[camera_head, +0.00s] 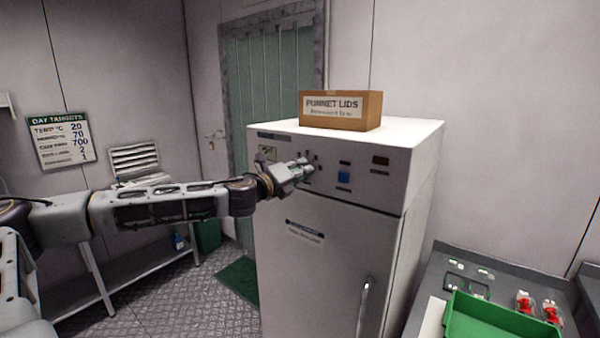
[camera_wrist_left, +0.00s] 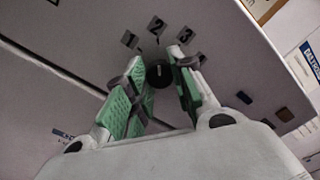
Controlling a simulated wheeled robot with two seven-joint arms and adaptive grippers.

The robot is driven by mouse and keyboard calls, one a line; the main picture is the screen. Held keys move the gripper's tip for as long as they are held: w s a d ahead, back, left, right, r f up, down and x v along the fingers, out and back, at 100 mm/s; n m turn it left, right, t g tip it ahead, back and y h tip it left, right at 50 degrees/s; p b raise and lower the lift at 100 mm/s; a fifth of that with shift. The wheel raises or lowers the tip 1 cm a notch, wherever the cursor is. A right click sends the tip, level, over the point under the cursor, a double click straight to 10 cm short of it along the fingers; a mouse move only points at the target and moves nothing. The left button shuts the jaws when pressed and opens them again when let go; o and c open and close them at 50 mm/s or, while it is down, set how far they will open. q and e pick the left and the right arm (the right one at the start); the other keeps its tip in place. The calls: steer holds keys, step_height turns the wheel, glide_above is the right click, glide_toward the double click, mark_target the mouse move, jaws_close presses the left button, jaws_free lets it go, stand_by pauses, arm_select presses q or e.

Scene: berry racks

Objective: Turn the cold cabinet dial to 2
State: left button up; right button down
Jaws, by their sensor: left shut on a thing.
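The cold cabinet (camera_head: 335,265) is a white upright unit with a control panel along its top front. My left gripper (camera_head: 302,168) is at the left part of this panel and hides most of the dial in the head view. In the left wrist view, the dark round dial (camera_wrist_left: 159,74) sits between the green-padded fingers of my left gripper (camera_wrist_left: 160,92), which are shut on it. The number plates 1 (camera_wrist_left: 130,40), 2 (camera_wrist_left: 156,27) and 3 (camera_wrist_left: 185,35) fan out above the dial. I cannot tell which number the dial points to. My right gripper is not in view.
A cardboard box (camera_head: 341,110) labelled for punnet lids stands on the cabinet. A blue button (camera_head: 344,173) is right of the dial. A vertical door handle (camera_head: 364,308) is lower down. A green tray (camera_head: 490,318) lies on the bench at right.

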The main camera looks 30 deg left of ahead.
arm_select(q)
steer(key=o, duration=1)
steer(key=shift+o, duration=0.2)
steer(key=shift+s+d, duration=0.15)
steer(key=shift+s, duration=0.1)
steer(key=shift+s, duration=0.45)
steer(key=shift+s+a, duration=0.3)
steer(key=shift+s, duration=0.55)
steer(key=shift+s, duration=0.1)
steer(key=s, duration=0.8)
steer(key=shift+s+a, duration=0.35)
steer(key=shift+a, duration=0.05)
stand_by(0.5)
steer(key=shift+d+f, duration=0.1)
stand_by(0.6)
